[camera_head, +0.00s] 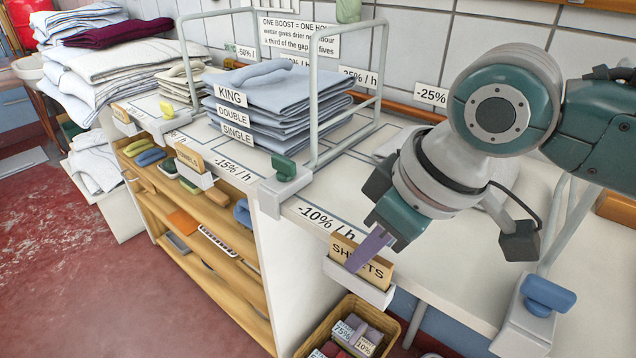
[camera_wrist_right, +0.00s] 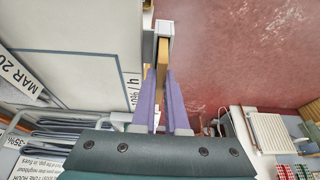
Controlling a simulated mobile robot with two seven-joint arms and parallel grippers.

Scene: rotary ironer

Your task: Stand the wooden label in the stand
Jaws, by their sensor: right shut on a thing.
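The wooden label (camera_head: 343,249), printed with "SHEETS", stands in a white stand (camera_head: 357,285) on the front edge of the counter. In the head view its lower part is hidden by the stand's front wall. My right gripper (camera_head: 366,252) is shut on the label, its purple finger across the lettering. In the right wrist view the two purple fingers (camera_wrist_right: 160,103) lie on either side of the label (camera_wrist_right: 162,68), and its far end is at the white stand (camera_wrist_right: 164,30). I cannot tell whether the label rests on the stand's floor. My left gripper is not in view.
Stacked blue sheets (camera_head: 280,105) sit inside a metal frame (camera_head: 313,80) on the counter. Another label in a stand (camera_head: 194,176) is on the edge further left. A basket of tags (camera_head: 350,330) is below the stand. A blue-handled clamp (camera_head: 548,293) is at the right.

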